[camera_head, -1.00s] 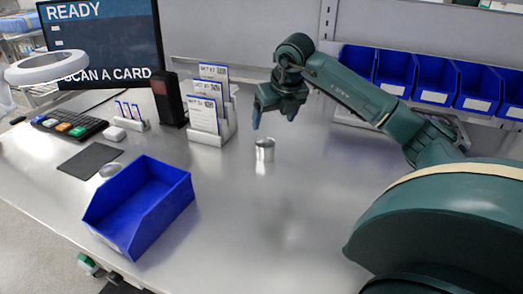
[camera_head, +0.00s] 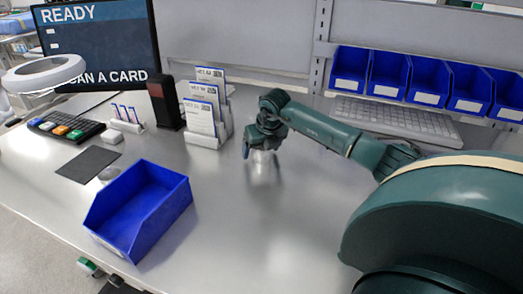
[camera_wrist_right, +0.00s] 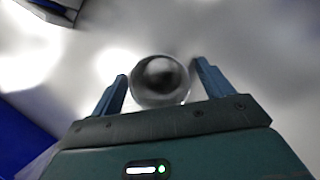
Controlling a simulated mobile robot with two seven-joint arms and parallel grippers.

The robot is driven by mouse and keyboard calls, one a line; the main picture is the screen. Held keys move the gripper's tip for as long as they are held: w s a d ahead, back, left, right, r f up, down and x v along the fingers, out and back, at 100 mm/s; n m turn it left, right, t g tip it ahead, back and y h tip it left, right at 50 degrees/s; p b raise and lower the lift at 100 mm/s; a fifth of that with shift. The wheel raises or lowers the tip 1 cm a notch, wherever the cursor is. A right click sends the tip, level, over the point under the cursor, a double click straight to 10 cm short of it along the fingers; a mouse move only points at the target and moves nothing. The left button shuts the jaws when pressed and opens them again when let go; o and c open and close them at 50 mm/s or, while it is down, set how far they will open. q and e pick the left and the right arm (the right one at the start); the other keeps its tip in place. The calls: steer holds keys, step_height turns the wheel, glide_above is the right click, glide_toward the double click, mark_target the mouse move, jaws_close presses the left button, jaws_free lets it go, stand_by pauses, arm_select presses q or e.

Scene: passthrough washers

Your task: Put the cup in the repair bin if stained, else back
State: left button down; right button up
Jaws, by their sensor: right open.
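The cup is a small shiny metal cylinder (camera_head: 263,166) standing on the steel table, partly hidden by my right gripper (camera_head: 262,148) in the head view. In the right wrist view the round cup (camera_wrist_right: 160,80) sits between the two fingers of my right gripper (camera_wrist_right: 160,88), with a gap at least on the right side. The gripper is open around it. The cup's surface shows dark reflections; I cannot tell whether it is stained. A blue open bin (camera_head: 140,210) stands at the front left of the table. My left gripper is not in view.
A card rack (camera_head: 205,115) stands behind and left of the cup. A monitor (camera_head: 100,45), a keypad (camera_head: 66,127) and a dark mat (camera_head: 88,164) are at the left. Several blue bins (camera_head: 430,80) line the back right, above a keyboard (camera_head: 395,120). The middle front is clear.

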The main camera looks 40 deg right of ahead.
steer(key=shift+f, duration=0.1)
steer(key=c, duration=1.1)
steer(key=shift+c, duration=0.2)
